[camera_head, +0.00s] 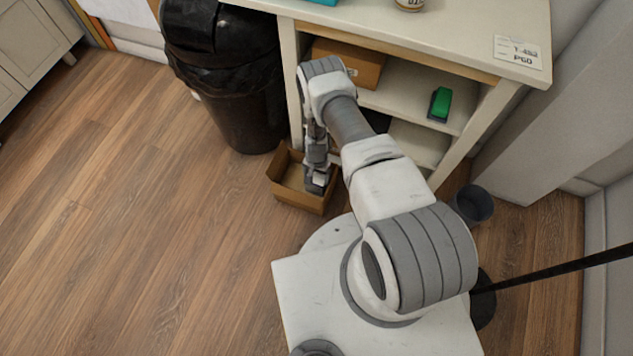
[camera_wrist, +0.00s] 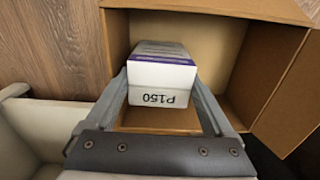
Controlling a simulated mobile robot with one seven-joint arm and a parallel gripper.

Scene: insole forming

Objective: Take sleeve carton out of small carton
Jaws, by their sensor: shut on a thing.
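The small carton (camera_head: 284,187) is an open brown box on the floor beside the white shelf unit. In the wrist view its cardboard wall (camera_wrist: 118,45) and an outspread flap (camera_wrist: 290,95) show. My gripper (camera_wrist: 165,92) is shut on the sleeve carton, one finger on each side.
A black bin (camera_head: 225,75) stands behind the carton to the left. The white shelf unit (camera_head: 440,165) is close on the right, holding a brown box (camera_head: 350,62) and a green item (camera_head: 440,103). A dark bucket (camera_head: 472,205) stands farther right. The wooden floor on the left is clear.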

